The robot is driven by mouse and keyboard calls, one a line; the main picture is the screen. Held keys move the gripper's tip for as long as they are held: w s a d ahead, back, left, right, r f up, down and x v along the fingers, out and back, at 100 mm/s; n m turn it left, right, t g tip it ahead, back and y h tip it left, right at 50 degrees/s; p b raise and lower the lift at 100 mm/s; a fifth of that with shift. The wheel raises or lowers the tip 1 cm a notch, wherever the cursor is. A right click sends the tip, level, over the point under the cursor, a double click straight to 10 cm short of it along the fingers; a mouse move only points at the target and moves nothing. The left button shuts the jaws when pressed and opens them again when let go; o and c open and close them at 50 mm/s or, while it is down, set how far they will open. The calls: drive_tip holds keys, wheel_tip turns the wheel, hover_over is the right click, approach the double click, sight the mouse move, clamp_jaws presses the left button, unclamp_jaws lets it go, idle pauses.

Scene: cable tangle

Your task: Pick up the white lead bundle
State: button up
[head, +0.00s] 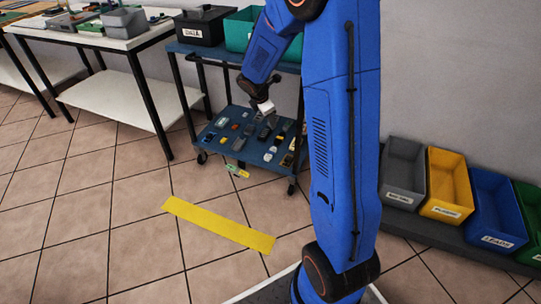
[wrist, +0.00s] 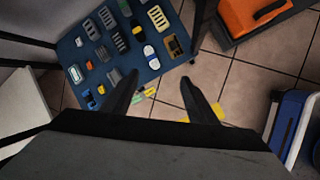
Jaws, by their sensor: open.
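My gripper (wrist: 159,78) is open and shows nothing between its fingers in the wrist view. In the head view my gripper (head: 264,106) hangs over the lower shelf of the blue cart (head: 226,151). That shelf holds several small items in rows. One is a white and blue rounded item (wrist: 150,54) near the shelf edge, beyond the fingertips in the wrist view. I cannot make out a white lead bundle for certain. A small green and yellow item (head: 237,171) shows at the shelf's front edge; I cannot tell whether it touches the shelf.
The cart's upper shelf bears a black bin (head: 200,27) and a teal bin (head: 239,31). A blue bin labelled LEADS (head: 496,240) stands at right beside yellow (head: 446,210) and grey (head: 398,196) bins. A yellow floor strip (head: 218,224) lies on open tiles. A white table (head: 113,40) stands left.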

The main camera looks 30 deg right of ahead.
drive_tip(key=w+d+f+n, duration=0.1)
drive_tip(key=w+f+n, duration=0.3)
drive_tip(key=f, duration=0.5)
drive_tip(key=w+d+f+n, duration=0.2)
drive_tip(key=w+f+n, duration=0.15)
drive_tip(key=f, duration=0.55)
hover_over(270, 153)
drive_tip(key=s+a, duration=0.2)
drive_tip(key=shift+m+g, duration=0.25)
drive_tip(key=shift+g, duration=0.05)
wheel_tip(270, 153, down, 11)
drive_tip(key=shift+s+r, duration=0.1)
drive_tip(key=shift+r, duration=0.1)
drive_tip(key=shift+w+x, duration=0.2)
drive_tip(key=shift+x, duration=1.25)
drive_tip(key=shift+w+x, duration=0.2)
drive_tip(key=shift+x, duration=1.3)
drive_tip(key=shift+a+r, duration=0.1)
drive_tip(key=shift+a, duration=0.05)
drive_tip(key=c, duration=1.2)
